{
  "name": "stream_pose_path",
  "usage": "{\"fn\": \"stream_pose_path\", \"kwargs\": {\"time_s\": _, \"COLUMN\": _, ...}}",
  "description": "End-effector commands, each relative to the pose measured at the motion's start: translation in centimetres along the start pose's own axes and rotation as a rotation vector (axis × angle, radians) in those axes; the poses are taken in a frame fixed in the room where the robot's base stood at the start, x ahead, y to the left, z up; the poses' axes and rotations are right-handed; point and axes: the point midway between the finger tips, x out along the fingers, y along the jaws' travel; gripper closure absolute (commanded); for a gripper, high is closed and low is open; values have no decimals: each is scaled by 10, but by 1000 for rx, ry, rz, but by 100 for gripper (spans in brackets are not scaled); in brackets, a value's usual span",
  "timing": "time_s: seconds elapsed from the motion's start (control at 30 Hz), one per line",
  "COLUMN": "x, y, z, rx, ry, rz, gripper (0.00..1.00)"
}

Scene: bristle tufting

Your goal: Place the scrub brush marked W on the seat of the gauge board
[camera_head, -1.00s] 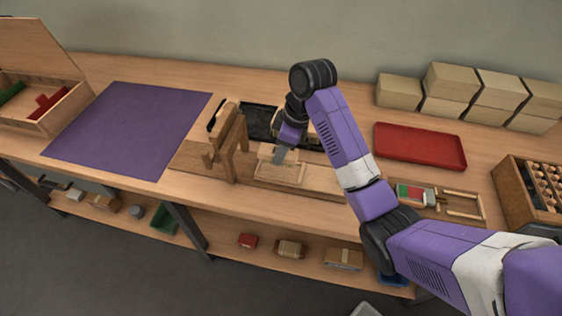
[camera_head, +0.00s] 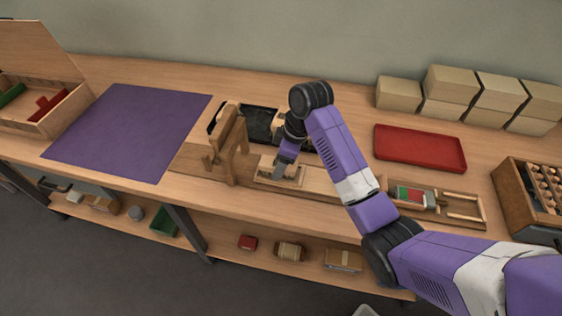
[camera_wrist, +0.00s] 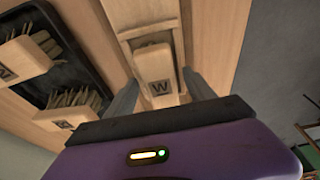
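The brush marked W (camera_wrist: 160,72) is a pale wooden block with a dark W label on its near end. In the wrist view it lies at the pale, rimmed seat (camera_wrist: 142,28) of the gauge board. My gripper (camera_wrist: 161,76) has one finger on each side of it, with narrow gaps showing, so the fingers look open around it. Whether its underside touches the seat is hidden. In the head view my gripper (camera_head: 285,174) is low over the seat (camera_head: 265,181), right of the wooden upright (camera_head: 228,142) on the gauge board (camera_head: 195,160). My gripper partly covers the brush there.
A black tray (camera_wrist: 55,48) with other lettered brushes, bristles showing, lies beside the board. A purple mat (camera_head: 130,130) is at left, with an open wooden box (camera_head: 40,100) beyond. A red tray (camera_head: 420,147) and stacked pale blocks (camera_head: 450,85) are at right.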

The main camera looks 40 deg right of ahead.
Motion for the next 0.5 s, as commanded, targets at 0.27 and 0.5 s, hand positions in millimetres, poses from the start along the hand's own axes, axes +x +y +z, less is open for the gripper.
{"fn": "stream_pose_path", "kwargs": {"time_s": 0.27, "x": -8, "y": 1, "z": -1, "rx": -1, "ry": 1, "rz": 2, "gripper": 37}}
{"fn": "stream_pose_path", "kwargs": {"time_s": 0.5, "x": -51, "y": 1, "z": -2, "rx": -1, "ry": 3, "rz": 4, "gripper": 37}}
